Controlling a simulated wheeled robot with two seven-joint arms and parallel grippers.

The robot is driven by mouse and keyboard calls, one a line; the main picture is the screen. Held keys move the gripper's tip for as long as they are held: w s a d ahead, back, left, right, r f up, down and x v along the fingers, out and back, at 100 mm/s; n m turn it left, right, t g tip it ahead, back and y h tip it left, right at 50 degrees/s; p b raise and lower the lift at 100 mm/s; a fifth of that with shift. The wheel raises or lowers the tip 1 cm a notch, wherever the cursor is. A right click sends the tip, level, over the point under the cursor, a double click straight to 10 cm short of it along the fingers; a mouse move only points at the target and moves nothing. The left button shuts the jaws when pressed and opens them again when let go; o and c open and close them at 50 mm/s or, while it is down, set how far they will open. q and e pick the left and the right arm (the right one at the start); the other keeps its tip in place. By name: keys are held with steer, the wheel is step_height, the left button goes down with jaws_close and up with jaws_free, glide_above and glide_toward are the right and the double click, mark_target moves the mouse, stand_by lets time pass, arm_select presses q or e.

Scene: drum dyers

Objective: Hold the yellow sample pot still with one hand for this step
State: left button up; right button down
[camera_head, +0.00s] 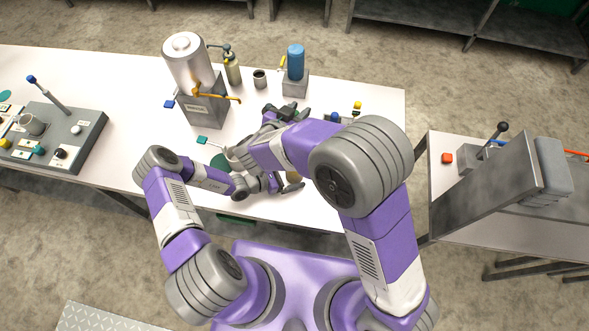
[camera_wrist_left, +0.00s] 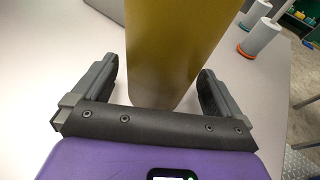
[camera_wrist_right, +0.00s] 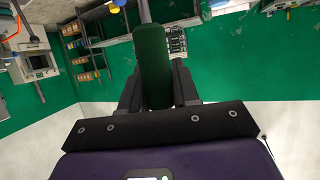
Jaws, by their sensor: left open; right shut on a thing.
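The yellow sample pot (camera_wrist_left: 172,50) stands between the two spread fingers of my left gripper (camera_wrist_left: 158,72) in the left wrist view. A gap shows at both sides, so the fingers look apart from it. In the head view my left gripper (camera_head: 272,184) is low over the near part of the table, and my arms hide most of the pot. My right gripper (camera_wrist_right: 155,85) is shut on a dark green handle (camera_wrist_right: 153,65) in the right wrist view. In the head view my right gripper (camera_head: 282,112) is farther back over the table, partly hidden by its own arm.
A steel tank with an orange tap (camera_head: 188,62) stands behind, left of a blue cylinder (camera_head: 296,62) on a grey block. A grey control panel (camera_head: 83,130) is at the left. The white table (camera_head: 130,85) has bare room between panel and tank.

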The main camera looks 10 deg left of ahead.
arm_select(q)
steer(key=v, duration=1.2)
steer(key=shift+s+r, duration=0.1)
